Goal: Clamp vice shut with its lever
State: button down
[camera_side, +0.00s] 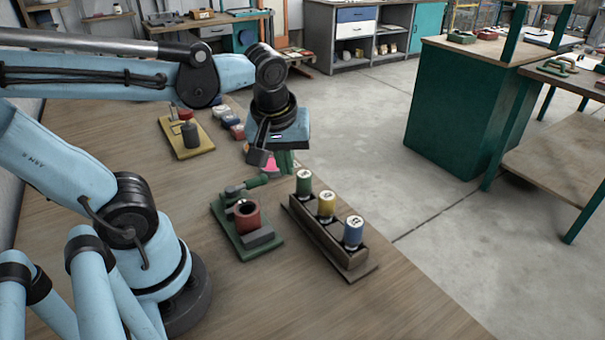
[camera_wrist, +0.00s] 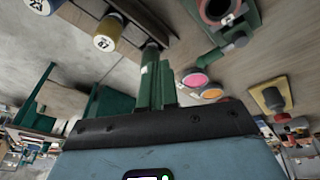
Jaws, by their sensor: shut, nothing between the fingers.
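The vice is a green base (camera_side: 240,248) on the bench with grey jaw blocks and a red hollow cylinder (camera_side: 247,216) between them. The cylinder also shows at the top of the wrist view (camera_wrist: 216,10). A green lever handle (camera_side: 257,181) sticks out from the vice's far end; it appears in the wrist view too (camera_wrist: 208,58). My gripper (camera_side: 287,168) has green fingers, shut and empty, just beyond and right of the handle. The fingers stand at the middle of the wrist view (camera_wrist: 158,82). Contact with the handle cannot be told.
A wooden rack (camera_side: 330,243) with green (camera_side: 304,183), yellow (camera_side: 326,205) and blue (camera_side: 353,232) containers stands right of the vice, close to my gripper. A yellow stand (camera_side: 186,140) lies farther back. Pink (camera_wrist: 194,80) and orange discs (camera_wrist: 212,93) lie near the handle. Bench front is clear.

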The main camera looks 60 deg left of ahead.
aim_at(248, 185)
jog(key=n+g, duration=0.1)
jog(key=n, duration=0.1)
jog(key=s+a+r+n+y, duration=0.1)
jog(key=n, duration=0.1)
jog(key=a+n+g, duration=0.1)
jog(key=n, duration=0.2)
jog(key=shift+s+r+g, duration=0.15)
jog(key=shift+s+g, duration=0.15)
jog(key=x, duration=0.9)
jog(key=shift+a+f, duration=0.25)
jog(key=shift+a, duration=0.05)
jog(key=a, duration=0.1)
jog(key=a+f, duration=0.1)
jog(key=shift+a, duration=0.35)
jog(key=shift+a+f, duration=0.1)
jog(key=shift+a, duration=0.6)
